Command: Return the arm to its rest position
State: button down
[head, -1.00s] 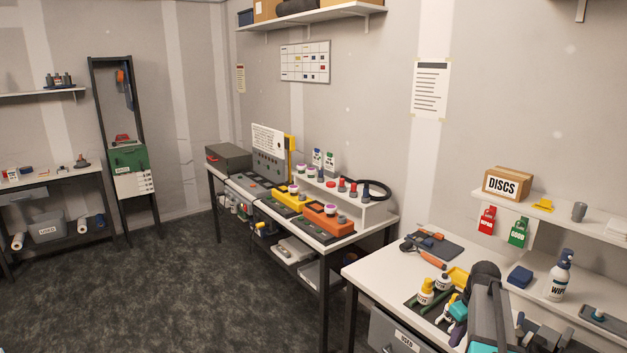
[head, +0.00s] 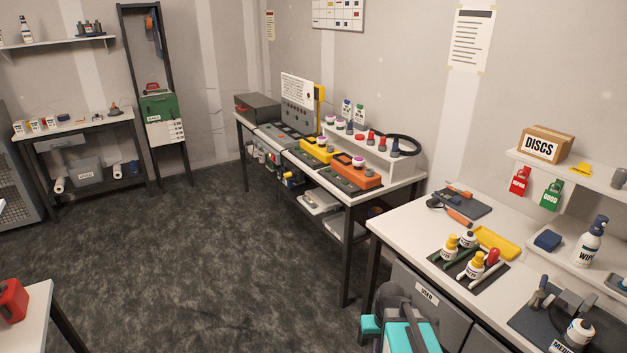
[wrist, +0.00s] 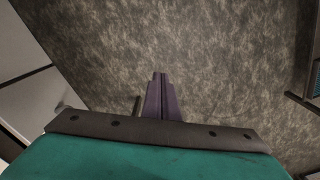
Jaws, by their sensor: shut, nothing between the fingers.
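My gripper (wrist: 158,78) shows in the wrist view as two dark purple fingers pressed together, shut and empty. It points over the dark mottled floor (wrist: 215,60) and touches nothing. In the head view my arm, teal and grey, is folded low at the bottom edge, beside the front of the right bench (head: 400,238). The gripper's fingers cannot be made out in the head view.
The right bench holds bottles on a dark mat (head: 445,262), a yellow tray (head: 497,243) and a wipes bottle (head: 588,243). A white table corner (head: 30,310) with a red object is at lower left. Open floor (head: 220,260) lies between.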

jog(key=s+a+f+g+b, duration=0.1)
jog(key=s+f+g+b, duration=0.2)
jog(key=s+f, duration=1.1)
jog(key=s+a+f+g+b, duration=0.1)
jog(key=s+f+g+b, duration=0.2)
jog(key=s+f+b, duration=0.7)
jog(key=x, duration=0.9)
jog(key=shift+w+f, duration=0.3)
jog(key=shift+f, duration=0.05)
